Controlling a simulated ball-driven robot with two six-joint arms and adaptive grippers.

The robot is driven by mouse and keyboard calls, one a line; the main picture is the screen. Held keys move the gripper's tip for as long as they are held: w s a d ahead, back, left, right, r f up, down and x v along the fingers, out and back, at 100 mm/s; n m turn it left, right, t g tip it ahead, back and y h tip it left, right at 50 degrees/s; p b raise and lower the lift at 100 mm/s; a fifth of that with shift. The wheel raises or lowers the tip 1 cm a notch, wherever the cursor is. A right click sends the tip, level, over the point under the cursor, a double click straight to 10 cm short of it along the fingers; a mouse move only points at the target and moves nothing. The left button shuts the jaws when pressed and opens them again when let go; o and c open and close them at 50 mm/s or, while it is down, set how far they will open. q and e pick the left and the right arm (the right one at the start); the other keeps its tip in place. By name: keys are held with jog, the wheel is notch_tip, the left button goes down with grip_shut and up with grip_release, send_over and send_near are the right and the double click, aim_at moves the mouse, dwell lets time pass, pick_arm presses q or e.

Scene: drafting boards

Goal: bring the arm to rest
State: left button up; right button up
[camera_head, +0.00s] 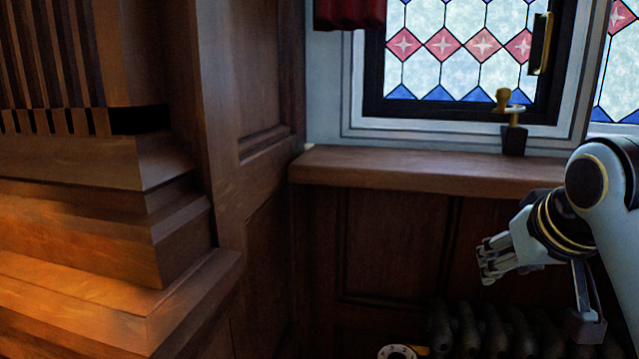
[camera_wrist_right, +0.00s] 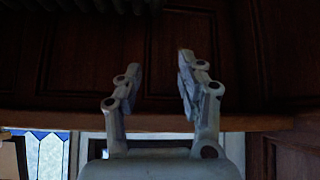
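My right arm (camera_head: 590,190) comes in from the right edge of the head view. Its gripper (camera_head: 487,262) points left, in front of the dark wood panelling and below the window sill. In the right wrist view the two fingers of the right gripper (camera_wrist_right: 160,75) stand apart with a clear gap and nothing between them. My left gripper is in neither view.
A wooden window sill (camera_head: 430,171) runs above the gripper, under a stained-glass window (camera_head: 460,50). A dark ribbed radiator (camera_head: 480,330) stands below. Stepped wooden woodwork (camera_head: 80,225) fills the left. The space left of the gripper looks free.

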jog(key=s+d+f+n+g, duration=0.15)
jog(key=s+f, duration=0.25)
jog(key=s, duration=0.5)
jog(key=s+f+g, duration=0.2)
jog(key=s+f, duration=0.3)
jog(key=s, duration=0.4)
jog(key=s+f+g, duration=0.1)
jog(key=s+f, duration=0.3)
jog(key=s, duration=0.5)
notch_tip(320, 180, down, 34)
jog(key=s+d+f+g+b, duration=0.1)
jog(key=s+d+g+b, duration=0.15)
jog(key=b, duration=0.35)
jog(key=s+d+f+b, duration=0.1)
jog(key=s+f+b, duration=0.3)
jog(key=s+f, duration=1.3)
jog(key=shift+s+f, duration=0.15)
jog(key=shift+f, duration=0.2)
jog(key=shift+s, duration=0.1)
